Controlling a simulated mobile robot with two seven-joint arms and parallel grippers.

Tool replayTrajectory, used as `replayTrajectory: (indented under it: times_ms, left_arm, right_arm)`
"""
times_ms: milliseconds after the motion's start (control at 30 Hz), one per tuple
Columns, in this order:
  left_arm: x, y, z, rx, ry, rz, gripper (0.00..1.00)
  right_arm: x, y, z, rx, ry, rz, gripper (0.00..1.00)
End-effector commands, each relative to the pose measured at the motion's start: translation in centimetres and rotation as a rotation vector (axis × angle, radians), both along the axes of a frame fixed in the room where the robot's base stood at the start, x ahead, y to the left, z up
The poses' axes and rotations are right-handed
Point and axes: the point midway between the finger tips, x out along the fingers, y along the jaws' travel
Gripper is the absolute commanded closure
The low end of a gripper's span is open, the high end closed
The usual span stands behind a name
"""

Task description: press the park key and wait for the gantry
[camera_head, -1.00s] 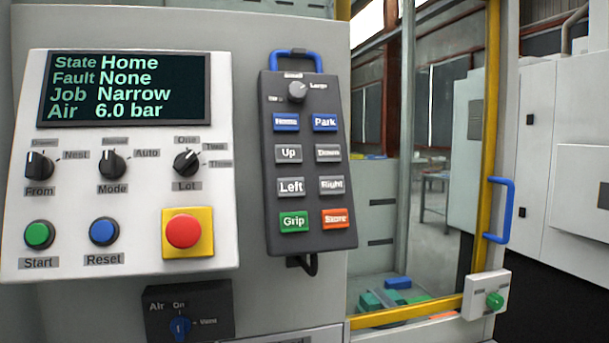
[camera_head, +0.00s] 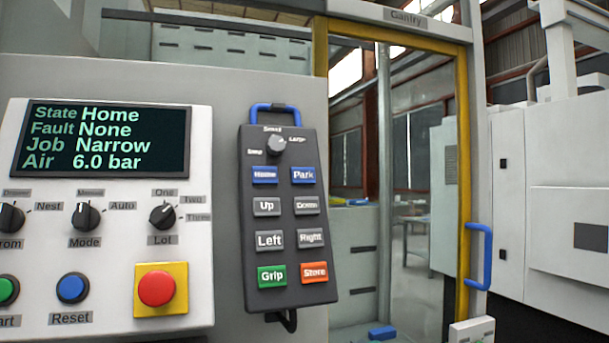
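The blue Park key (camera_head: 304,175) is at the upper right of the dark hand pendant (camera_head: 284,215), beside the blue Home key (camera_head: 265,175). The pendant hangs on the grey panel by its blue handle (camera_head: 275,112). Nothing covers the keys. The screen (camera_head: 104,138) reads State Home, Fault None, Job Narrow, Air 6.0 bar. A sign reading Gantry (camera_head: 419,16) is above the yellow-framed door; I cannot make out the gantry itself. Neither of my grippers shows.
The control panel (camera_head: 110,220) left of the pendant has knobs, a blue Reset button (camera_head: 72,288) and a red stop button (camera_head: 157,287). The yellow-framed door (camera_head: 464,180) with a blue handle (camera_head: 481,257) is on the right. Space before the pendant is clear.

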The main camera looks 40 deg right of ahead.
Motion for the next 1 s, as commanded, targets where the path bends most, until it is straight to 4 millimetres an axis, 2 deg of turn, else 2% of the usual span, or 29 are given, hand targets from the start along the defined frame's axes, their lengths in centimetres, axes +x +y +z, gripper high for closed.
replayTrajectory:
  times_ms: [67,1000]
  left_arm:
    - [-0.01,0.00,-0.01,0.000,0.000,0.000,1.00]
    - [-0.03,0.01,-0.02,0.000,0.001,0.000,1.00]
  right_arm:
    - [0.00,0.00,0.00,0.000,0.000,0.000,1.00]
    - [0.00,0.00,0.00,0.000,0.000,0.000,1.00]
